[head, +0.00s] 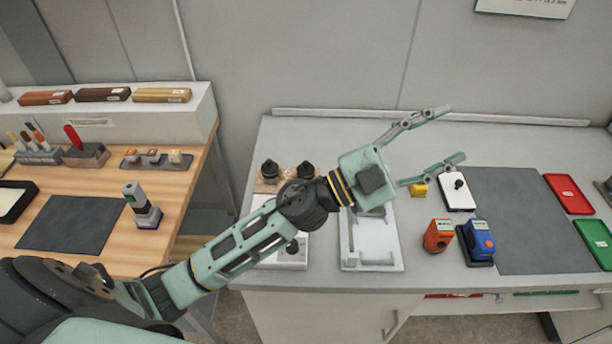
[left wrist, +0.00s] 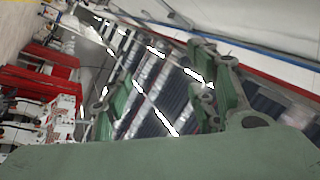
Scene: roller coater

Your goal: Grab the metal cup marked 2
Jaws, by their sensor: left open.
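I cannot pick out a metal cup marked 2 for sure, and no such number is readable. Several small containers sit on a dark holder (head: 133,165) on the wooden table at left; they are too small to identify. My left gripper (head: 450,134) is open and empty in the head view, raised over the grey bench, with its fingers pointing right and far from that holder. In the left wrist view its two green fingers (left wrist: 168,90) are spread, with only blurred background between them. My right gripper is not in view.
The grey bench (head: 340,300) holds a white tray (head: 372,262), an orange device (head: 438,235), a blue device (head: 478,240), a dark mat (head: 520,220), a red tray (head: 568,193) and a green tray (head: 597,241). A gap separates it from the wooden table (head: 172,205), which has a dark mat (head: 70,225).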

